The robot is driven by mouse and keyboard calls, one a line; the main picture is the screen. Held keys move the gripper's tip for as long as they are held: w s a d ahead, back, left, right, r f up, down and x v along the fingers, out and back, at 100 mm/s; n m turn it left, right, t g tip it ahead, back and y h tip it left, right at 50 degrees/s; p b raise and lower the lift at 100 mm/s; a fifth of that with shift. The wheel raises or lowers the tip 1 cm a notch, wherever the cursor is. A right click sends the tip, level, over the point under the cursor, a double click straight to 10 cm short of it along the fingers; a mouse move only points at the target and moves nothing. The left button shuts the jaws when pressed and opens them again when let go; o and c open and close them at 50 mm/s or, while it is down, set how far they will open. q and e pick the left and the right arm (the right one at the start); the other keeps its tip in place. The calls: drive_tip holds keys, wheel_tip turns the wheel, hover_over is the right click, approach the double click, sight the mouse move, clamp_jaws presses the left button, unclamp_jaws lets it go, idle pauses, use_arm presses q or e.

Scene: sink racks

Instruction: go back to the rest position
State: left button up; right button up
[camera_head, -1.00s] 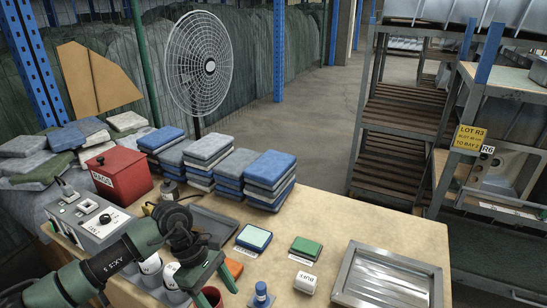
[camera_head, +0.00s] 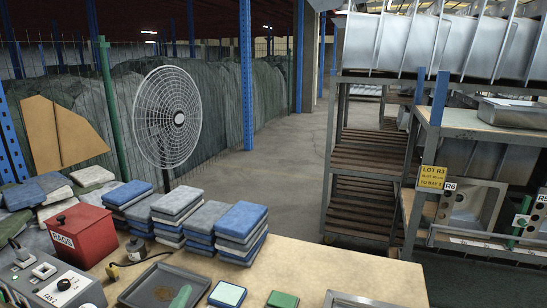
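Neither of my grippers shows in the head view now, and no arm link is clearly in sight. The workbench (camera_head: 310,262) fills the lower middle of the view. A blue-rimmed pad (camera_head: 227,294) and a green pad (camera_head: 282,299) lie near its front, cut by the lower edge. A dark tray (camera_head: 135,288) holds a brown patch and a green item (camera_head: 181,297). The metal frame tray (camera_head: 350,301) is mostly cut off.
Folded cloth stacks (camera_head: 241,228) and a red RAGS box (camera_head: 78,236) stand on the bench. A control box (camera_head: 60,285) is at lower left. A fan (camera_head: 167,118) stands behind. Racks (camera_head: 370,165) with sinks are at right. Open floor (camera_head: 285,165) lies between.

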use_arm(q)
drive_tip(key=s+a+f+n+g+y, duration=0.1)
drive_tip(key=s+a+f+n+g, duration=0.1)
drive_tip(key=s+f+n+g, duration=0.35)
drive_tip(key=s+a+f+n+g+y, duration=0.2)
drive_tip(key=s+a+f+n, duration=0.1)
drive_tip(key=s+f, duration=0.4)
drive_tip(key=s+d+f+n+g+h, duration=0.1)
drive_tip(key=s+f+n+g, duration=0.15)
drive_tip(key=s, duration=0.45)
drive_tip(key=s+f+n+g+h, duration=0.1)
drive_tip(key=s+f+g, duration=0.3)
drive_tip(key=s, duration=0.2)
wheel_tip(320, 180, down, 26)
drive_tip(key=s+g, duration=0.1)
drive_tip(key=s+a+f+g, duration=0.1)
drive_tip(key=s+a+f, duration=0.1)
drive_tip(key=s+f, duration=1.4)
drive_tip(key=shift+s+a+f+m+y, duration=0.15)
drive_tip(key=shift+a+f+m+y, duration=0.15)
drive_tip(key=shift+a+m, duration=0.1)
